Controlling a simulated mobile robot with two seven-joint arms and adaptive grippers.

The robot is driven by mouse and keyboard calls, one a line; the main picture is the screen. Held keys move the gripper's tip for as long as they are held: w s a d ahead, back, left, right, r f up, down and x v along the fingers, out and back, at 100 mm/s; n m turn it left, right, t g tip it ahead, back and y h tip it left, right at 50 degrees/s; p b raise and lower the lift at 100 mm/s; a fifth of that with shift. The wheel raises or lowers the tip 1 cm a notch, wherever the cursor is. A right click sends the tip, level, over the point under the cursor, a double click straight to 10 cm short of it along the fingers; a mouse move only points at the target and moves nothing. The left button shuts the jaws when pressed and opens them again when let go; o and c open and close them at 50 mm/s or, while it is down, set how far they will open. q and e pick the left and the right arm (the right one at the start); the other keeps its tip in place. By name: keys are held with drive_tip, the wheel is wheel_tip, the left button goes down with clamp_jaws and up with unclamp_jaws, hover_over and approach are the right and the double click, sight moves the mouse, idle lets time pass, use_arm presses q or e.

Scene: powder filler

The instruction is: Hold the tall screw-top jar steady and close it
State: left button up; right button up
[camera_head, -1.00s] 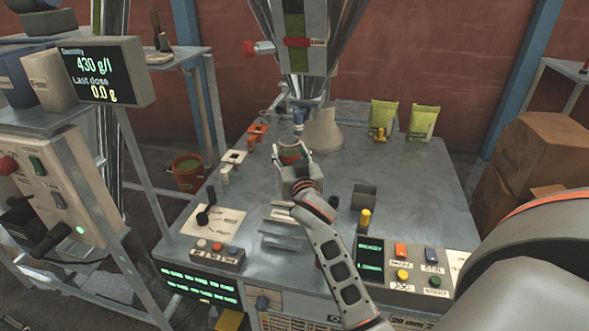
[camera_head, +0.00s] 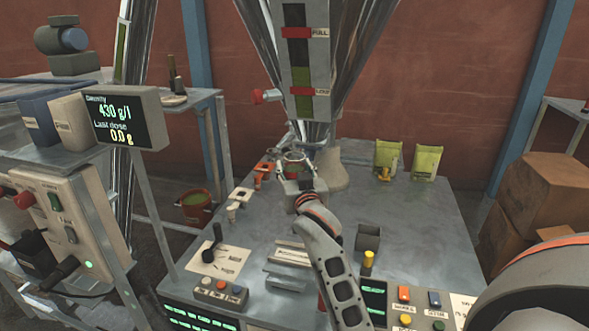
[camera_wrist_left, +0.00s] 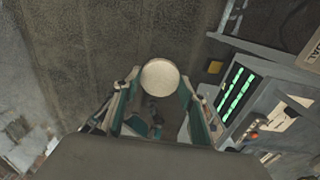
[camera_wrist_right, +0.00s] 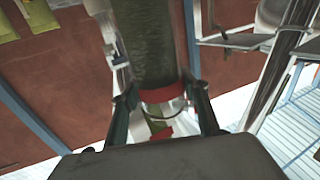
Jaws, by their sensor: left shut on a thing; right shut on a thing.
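My right gripper (camera_head: 297,172) is at the far middle of the table, just under the hopper spout. In the right wrist view its fingers (camera_wrist_right: 160,97) are shut on the tall jar (camera_wrist_right: 158,65), which shows a dark green body and a red band. In the head view the gripper mostly hides the jar. In the left wrist view my left gripper (camera_wrist_left: 160,88) is shut on a pale round disc (camera_wrist_left: 160,75), which looks like the lid. The left gripper does not show in the head view, and the lid is apart from the jar.
The hopper (camera_head: 335,60) hangs above the right gripper. The metal table (camera_head: 400,215) has free room at its right. Two green bags (camera_head: 426,162) stand at the back. A red bucket (camera_head: 194,208) is left of the table, and a grey box (camera_head: 368,238) stands nearer the front.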

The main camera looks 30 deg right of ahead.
drive_tip(key=shift+r, duration=0.1)
drive_tip(key=shift+c, duration=1.4)
use_arm(q)
drive_tip(key=shift+r, duration=0.1)
